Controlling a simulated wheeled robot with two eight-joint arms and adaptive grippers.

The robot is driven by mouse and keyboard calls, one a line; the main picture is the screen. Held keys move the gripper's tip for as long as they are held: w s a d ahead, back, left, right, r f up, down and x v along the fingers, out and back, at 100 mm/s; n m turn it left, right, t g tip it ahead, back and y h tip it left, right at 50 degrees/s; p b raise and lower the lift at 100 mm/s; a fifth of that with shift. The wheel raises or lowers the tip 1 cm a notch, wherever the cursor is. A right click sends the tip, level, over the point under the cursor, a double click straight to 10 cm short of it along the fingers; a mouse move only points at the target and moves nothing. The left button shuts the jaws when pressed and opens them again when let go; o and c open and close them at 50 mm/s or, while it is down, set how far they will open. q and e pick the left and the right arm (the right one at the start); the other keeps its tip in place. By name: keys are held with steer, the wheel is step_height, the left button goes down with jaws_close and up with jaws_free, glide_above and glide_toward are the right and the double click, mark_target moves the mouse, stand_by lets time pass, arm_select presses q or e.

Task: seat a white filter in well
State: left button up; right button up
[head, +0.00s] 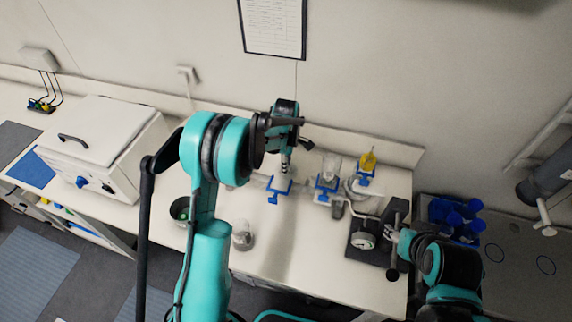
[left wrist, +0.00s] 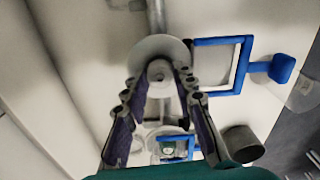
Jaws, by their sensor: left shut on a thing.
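My left gripper (head: 285,160) hangs over the back middle of the white bench. In the left wrist view its fingertips (left wrist: 160,82) are closed on a small pale knob-like piece (left wrist: 160,70). A pale round disc (left wrist: 158,45) shows just beyond the fingertips; I cannot tell whether it is the white filter or a part below it. No well can be made out clearly. A blue square frame (left wrist: 243,62) lies right of the fingertips; blue-framed holders (head: 272,198) also stand under the gripper in the head view. My right gripper (head: 393,260) is at the right, its jaws unclear.
A white box-shaped device (head: 105,140) stands at the left. Glassware (head: 331,165) and a yellow-topped item (head: 368,160) stand right of the left gripper. A gauge (head: 362,240) sits on a dark base near my right gripper. The bench's front middle is mostly clear.

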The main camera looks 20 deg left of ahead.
arm_select(q)
steer(key=shift+f+b, duration=0.3)
steer(key=shift+f, duration=0.1)
steer(key=o, duration=0.8)
step_height(320, 180, up, 12)
steer(key=shift+r, duration=0.1)
